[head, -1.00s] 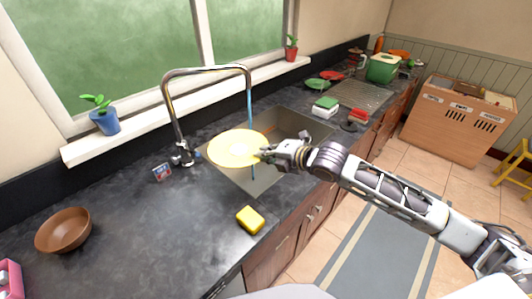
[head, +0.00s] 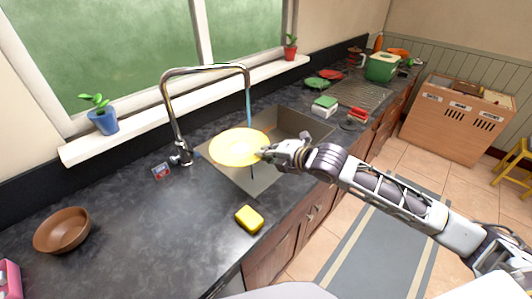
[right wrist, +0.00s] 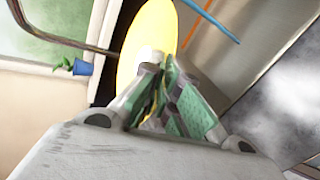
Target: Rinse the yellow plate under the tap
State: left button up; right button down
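The yellow plate (head: 238,147) is held over the sink (head: 262,178), in front of the tap (head: 172,110). My right gripper (head: 266,153) is shut on the plate's right rim. The right wrist view shows the plate (right wrist: 143,50) edge gripped between green-padded fingers (right wrist: 165,85). A blue water stream (head: 249,97) runs down from the spout. It drops out of sight at the plate's far edge, and a short piece shows below the plate. I cannot tell whether the water touches the plate. My left gripper is not in view.
A yellow sponge (head: 249,219) lies on the counter in front of the sink, and a brown bowl (head: 62,230) stands at the left. Right of the sink are a green-and-white sponge (head: 324,106) and a red item (head: 357,116).

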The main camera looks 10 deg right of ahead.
aim_at(268, 142)
jog(key=shift+w, duration=0.1)
jog(key=shift+w+d+f+b, duration=0.15)
jog(key=shift+w+d+b, duration=0.1)
jog(key=shift+w, duration=0.45)
jog(key=shift+w+d+f+b, duration=0.2)
jog(key=shift+w+d+b, duration=0.1)
jog(key=shift+w, duration=0.4)
jog(key=shift+w+d+f+b, duration=0.15)
jog(key=shift+w+d+b, duration=0.1)
jog(key=shift+w, duration=0.45)
jog(key=shift+w+d, duration=0.1)
jog(key=shift+w, duration=0.35)
jog(key=shift+w+d+f+b, duration=0.15)
jog(key=shift+w+b, duration=0.15)
jog(key=shift+w, duration=0.2)
jog(key=shift+w+d+f+b, duration=0.15)
jog(key=shift+w+b, duration=0.15)
jog(key=shift+w, duration=0.15)
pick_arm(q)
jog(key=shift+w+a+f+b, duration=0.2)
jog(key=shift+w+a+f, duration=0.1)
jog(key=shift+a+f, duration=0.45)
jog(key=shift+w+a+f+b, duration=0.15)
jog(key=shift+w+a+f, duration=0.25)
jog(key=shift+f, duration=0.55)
pick_arm(e)
jog(key=w+d+f, duration=0.1)
jog(key=w+d, duration=0.1)
jog(key=w, duration=0.4)
